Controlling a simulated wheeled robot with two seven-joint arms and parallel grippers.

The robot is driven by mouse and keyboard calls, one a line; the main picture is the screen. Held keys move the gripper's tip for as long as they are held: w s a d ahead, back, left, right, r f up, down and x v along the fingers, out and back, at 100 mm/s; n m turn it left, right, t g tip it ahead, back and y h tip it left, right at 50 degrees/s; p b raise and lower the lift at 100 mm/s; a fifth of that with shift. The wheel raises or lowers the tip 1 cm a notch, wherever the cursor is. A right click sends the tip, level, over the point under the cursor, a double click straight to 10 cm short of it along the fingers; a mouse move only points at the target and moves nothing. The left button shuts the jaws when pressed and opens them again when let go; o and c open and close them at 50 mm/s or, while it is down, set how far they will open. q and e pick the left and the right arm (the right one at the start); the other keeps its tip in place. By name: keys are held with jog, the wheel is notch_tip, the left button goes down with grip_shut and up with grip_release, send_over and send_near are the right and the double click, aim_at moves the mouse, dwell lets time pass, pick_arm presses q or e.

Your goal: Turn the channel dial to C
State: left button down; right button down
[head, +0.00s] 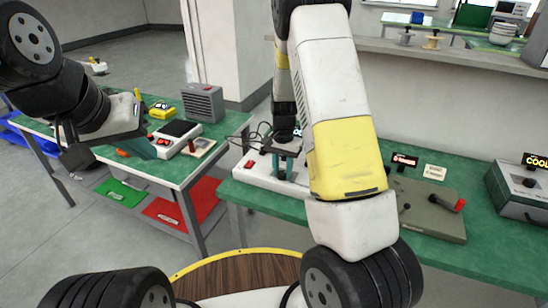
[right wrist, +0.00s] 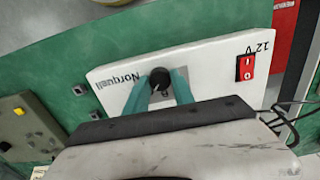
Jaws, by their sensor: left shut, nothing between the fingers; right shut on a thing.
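A white box (right wrist: 120,72) marked "Norquell" and "12 V" has a black dial (right wrist: 160,78) on a grey patch. My right gripper (right wrist: 161,88) is shut on the dial, one teal finger on each side. In the head view the white box (head: 262,178) sits on the green bench, and my right gripper (head: 284,170) reaches down onto it. The dial's channel letters cannot be read; the gripper covers part of the dial area. My left gripper (head: 146,150) is shut and empty, over the left table.
A red switch (right wrist: 245,68) is on the same box, with black cables beside it. A grey-green box with a red-knobbed lever (head: 425,212) and a "COOL" box (head: 522,190) stand to the right. The left table (head: 187,163) holds a grey vented box (head: 203,103).

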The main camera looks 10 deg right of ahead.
aim_at(282, 173)
dwell(0.3)
jog(key=c, duration=1.1)
grip_release()
jog(key=shift+r, duration=3.95)
jog(key=shift+r, duration=0.1)
